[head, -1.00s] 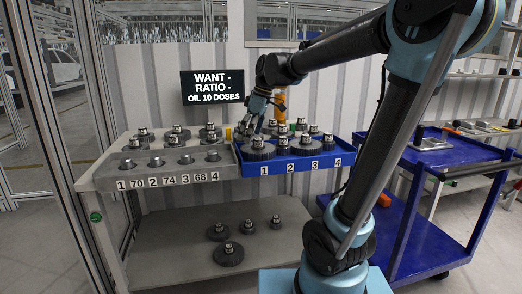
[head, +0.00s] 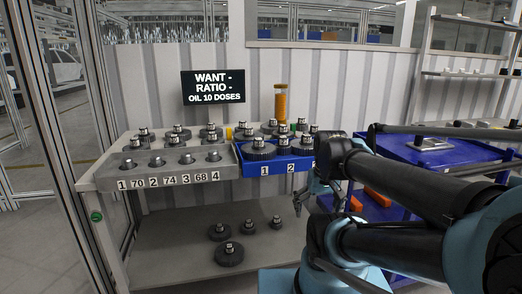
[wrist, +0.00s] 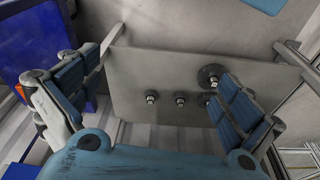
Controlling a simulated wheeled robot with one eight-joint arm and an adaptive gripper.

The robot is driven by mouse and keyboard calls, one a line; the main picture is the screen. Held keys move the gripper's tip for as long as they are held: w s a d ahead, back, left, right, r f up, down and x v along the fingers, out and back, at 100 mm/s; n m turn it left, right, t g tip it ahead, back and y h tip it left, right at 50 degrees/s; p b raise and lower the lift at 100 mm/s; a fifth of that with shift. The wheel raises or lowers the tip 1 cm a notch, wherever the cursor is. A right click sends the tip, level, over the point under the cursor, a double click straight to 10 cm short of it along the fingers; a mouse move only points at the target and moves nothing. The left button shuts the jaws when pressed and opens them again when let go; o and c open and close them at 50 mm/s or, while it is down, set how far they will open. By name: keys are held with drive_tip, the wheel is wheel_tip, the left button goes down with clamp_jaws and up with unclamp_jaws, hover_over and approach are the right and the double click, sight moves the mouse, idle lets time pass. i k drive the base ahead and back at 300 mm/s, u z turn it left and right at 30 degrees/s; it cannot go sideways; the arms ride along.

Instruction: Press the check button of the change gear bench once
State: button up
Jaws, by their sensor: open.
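The change gear bench (head: 160,220) stands left of centre in the head view, with a grey top tray and a blue tray on its upper level. A small round green button (head: 97,216) sits on its front left corner, below the top; I cannot read any label on it. My gripper (head: 317,198) is at the bench's right front, lower than the blue tray and well to the right of the button. In the wrist view my gripper (wrist: 155,100) has its fingers spread wide with nothing between them, above the lower shelf. The button does not show there.
A black display (head: 213,87) reads WANT -, RATIO -, OIL 10 DOSES. Several gears (head: 229,254) sit on the lower shelf. A blue cart (head: 460,153) stands right. Floor at front left is clear.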

sight(96, 217)
drive_tip(key=u, duration=1.95)
